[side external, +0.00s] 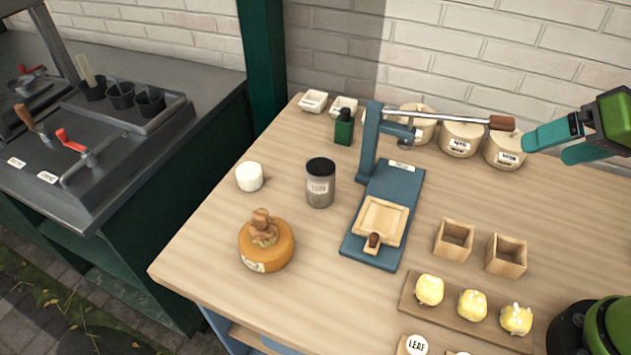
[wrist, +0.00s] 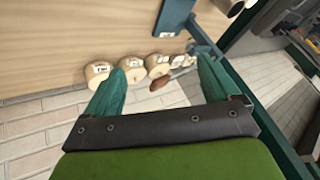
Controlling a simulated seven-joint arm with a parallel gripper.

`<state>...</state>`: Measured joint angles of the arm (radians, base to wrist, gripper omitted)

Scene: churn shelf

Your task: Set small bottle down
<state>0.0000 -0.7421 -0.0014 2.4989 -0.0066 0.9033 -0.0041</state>
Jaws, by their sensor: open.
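A small dark green bottle (side external: 344,128) with a dark cap stands upright on the wooden table near the back, left of the blue press. My gripper (side external: 547,147) is high at the right, over the back of the table, well apart from the bottle. Its two teal fingers are spread with nothing between them. In the wrist view my gripper (wrist: 161,70) also shows open and empty. I cannot make out the bottle in that view.
The blue press (side external: 383,215) has a long lever with a brown handle (side external: 502,123) near my fingers. Several cream pots (side external: 461,139) line the back. A white cup (side external: 249,177), a round wooden mold (side external: 266,247) and two wooden boxes (side external: 454,240) stand forward.

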